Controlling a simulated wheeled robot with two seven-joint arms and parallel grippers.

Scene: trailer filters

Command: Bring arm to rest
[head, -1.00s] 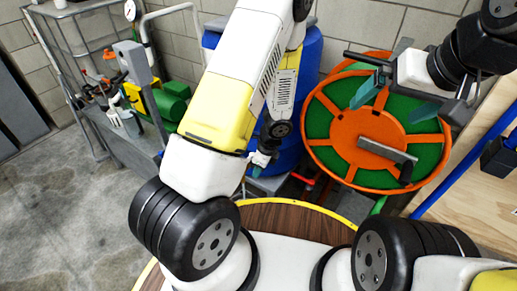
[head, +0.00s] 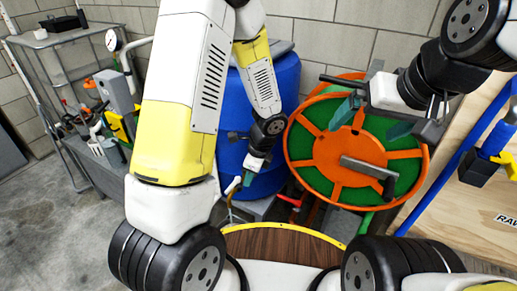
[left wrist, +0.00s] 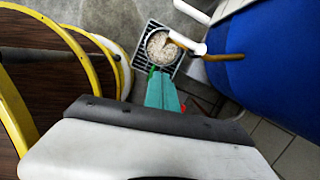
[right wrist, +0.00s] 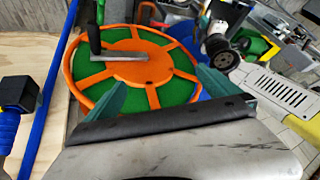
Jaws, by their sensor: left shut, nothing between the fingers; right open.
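My left arm fills the left half of the head view, with its forearm hanging down. Its left gripper (head: 249,179) points downward in front of the blue barrel. In the left wrist view its teal fingers (left wrist: 162,92) are together with nothing between them, above a floor drain with a round pale-filled opening (left wrist: 162,47). My right gripper (head: 372,120) is at the upper right of the head view, in front of the orange-and-green wheel (head: 355,160). In the right wrist view its teal fingers (right wrist: 162,88) are spread apart and empty, with the wheel (right wrist: 130,68) beyond them.
The blue barrel (head: 285,80) stands behind my left gripper. A round wooden top with a yellow rim (head: 280,246) is close to my body. A wooden panel (head: 470,220) with a blue bar stands at right. A metal rack (head: 60,45) and workbench equipment are at left; grey floor is clear there.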

